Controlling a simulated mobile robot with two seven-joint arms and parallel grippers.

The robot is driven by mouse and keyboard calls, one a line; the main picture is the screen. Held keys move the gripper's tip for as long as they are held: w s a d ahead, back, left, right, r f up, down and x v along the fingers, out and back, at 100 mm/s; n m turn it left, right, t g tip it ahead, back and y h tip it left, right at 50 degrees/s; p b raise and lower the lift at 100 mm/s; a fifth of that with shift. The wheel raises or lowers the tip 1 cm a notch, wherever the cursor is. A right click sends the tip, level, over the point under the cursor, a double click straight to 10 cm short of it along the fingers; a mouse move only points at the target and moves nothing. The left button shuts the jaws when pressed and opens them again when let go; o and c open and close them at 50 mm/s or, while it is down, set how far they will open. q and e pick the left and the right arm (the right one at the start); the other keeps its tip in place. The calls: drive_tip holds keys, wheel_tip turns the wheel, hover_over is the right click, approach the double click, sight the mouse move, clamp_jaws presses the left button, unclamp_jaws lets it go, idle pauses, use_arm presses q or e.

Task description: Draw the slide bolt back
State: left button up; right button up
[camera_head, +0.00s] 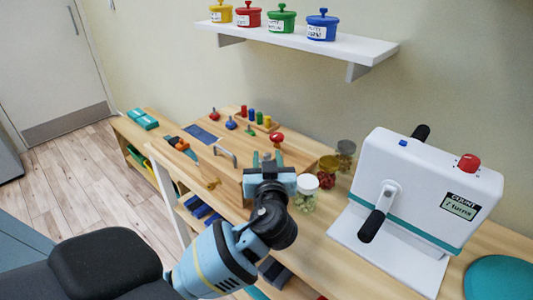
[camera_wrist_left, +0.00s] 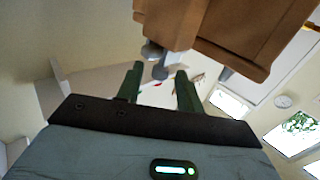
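A wooden activity box (camera_head: 226,170) stands on the bench, with a metal handle, knobs and pegs on it. My left gripper (camera_head: 267,158) is at the right part of this box, its two dark green fingers apart. In the left wrist view my left gripper (camera_wrist_left: 159,82) is open, and a grey metal knob (camera_wrist_left: 160,71), which looks like that of the slide bolt, shows between the fingertips. I cannot tell whether the fingers touch it. The wooden box (camera_wrist_left: 220,35) fills the top of that view. In the head view my gripper hides the bolt area. My right gripper is not in view.
A lidded jar (camera_head: 305,190) stands close right of my gripper, with more jars behind it. A white crank machine (camera_head: 420,190) stands further right. A wall shelf (camera_head: 310,42) holds several coloured pots.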

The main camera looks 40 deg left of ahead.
use_arm(q)
drive_tip(key=shift+x, duration=0.9)
clamp_jaws()
